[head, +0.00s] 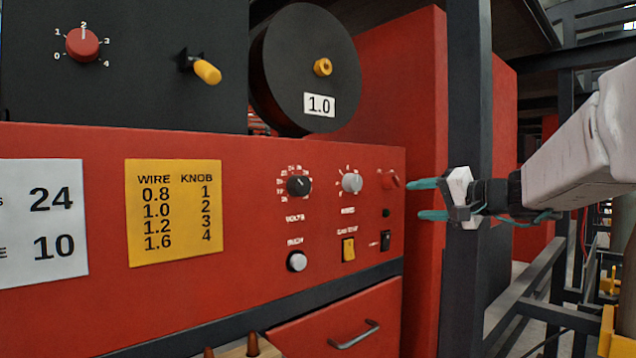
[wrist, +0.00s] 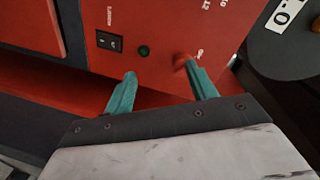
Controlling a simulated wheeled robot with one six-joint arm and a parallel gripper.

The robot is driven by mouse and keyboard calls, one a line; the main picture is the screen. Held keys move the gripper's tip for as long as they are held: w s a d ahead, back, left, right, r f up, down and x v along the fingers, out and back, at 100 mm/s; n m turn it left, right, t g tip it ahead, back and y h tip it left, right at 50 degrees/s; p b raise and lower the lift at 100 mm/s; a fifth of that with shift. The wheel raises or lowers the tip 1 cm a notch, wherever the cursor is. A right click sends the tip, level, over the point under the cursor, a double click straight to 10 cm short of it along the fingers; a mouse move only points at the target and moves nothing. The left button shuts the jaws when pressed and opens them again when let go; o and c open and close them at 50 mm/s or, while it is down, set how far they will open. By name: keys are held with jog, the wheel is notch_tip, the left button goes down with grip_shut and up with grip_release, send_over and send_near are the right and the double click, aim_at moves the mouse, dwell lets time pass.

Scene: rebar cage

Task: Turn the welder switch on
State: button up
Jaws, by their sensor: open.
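The welder's red front panel (head: 130,270) carries the controls. Near its right edge are a red knob (head: 389,180), a small dark round lamp or button (head: 386,213) and a black rocker switch (head: 385,242). In the wrist view the rocker switch (wrist: 109,41) is at the upper left, the round one (wrist: 144,51) looks dark green, and the red knob (wrist: 181,62) is to the right. My gripper (head: 412,199) is open and empty, its teal fingers pointing at the panel. In the wrist view (wrist: 160,72) one fingertip overlaps the red knob's edge; I cannot tell whether they touch.
Left of these are a black knob (head: 299,185), a grey knob (head: 351,182), a yellow switch (head: 349,249) and a white button (head: 297,261). A wire spool (head: 290,70) sits above. A dark post (head: 466,290) stands close to my gripper. A drawer handle (head: 354,334) sticks out below.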

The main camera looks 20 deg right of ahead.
aim_at(398, 181)
jog(key=shift+n+t+h, duration=0.3)
jog(key=shift+n+t, duration=0.1)
jog(key=shift+t, duration=0.4)
jog(key=w+r, duration=0.1)
jog(key=w, duration=0.1)
jog(key=w+r, duration=0.1)
jog(key=w, duration=0.2)
jog(key=w+a+r, duration=0.1)
jog(key=w, duration=0.2)
jog(key=shift+w+r, duration=0.1)
jog(key=shift+r, duration=0.25)
jog(key=c, duration=1)
